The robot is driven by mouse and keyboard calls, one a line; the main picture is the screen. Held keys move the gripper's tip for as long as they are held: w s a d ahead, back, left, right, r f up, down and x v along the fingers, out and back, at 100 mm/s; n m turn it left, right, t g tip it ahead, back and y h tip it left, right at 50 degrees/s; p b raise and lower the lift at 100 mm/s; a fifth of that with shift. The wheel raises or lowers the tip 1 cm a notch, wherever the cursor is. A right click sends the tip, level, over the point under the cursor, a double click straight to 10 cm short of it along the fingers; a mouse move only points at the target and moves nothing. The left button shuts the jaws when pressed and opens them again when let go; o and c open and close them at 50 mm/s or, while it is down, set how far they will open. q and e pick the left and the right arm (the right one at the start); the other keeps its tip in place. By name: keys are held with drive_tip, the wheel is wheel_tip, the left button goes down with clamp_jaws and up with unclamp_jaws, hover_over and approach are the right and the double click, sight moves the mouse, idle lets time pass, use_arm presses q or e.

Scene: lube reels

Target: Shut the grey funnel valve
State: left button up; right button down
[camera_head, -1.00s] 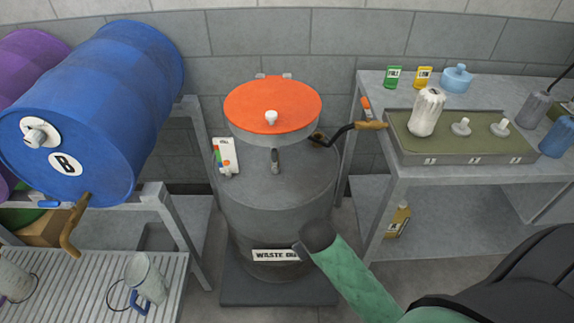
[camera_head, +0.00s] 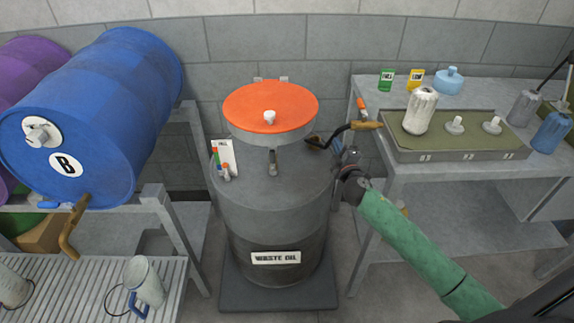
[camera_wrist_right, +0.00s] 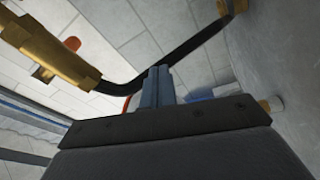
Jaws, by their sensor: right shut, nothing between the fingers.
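A grey funnel (camera_head: 268,140) with an orange lid (camera_head: 250,104) stands on the grey waste oil drum (camera_head: 275,225). A small grey lever (camera_head: 272,162) hangs at the funnel's front. My right gripper (camera_head: 339,152) is shut and empty just below the crank.
A bench with a green-topped tray (camera_head: 400,157) stands at the right, close to the crank handle. A card (camera_head: 224,155) stands on the waste drum's left.

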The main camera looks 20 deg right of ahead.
drive_tip(key=s+a+f+n+y, duration=0.1)
drive_tip(key=a+f+n+y, duration=0.1)
drive_tip(key=a+n+y, duration=0.4)
drive_tip(key=n+g+y, duration=0.5)
drive_tip(key=n+y, duration=0.2)
drive_tip(key=y, duration=0.1)
approach(273, 161)
drive_tip(key=v, duration=0.4)
use_arm(q)
drive_tip(key=shift+s+d+r, duration=0.2)
drive_tip(key=shift+r, duration=0.35)
use_arm(e)
drive_tip(key=shift+w+d+r, duration=0.1)
drive_tip(key=shift+w+r, duration=0.05)
drive_tip(key=shift+w, duration=0.25)
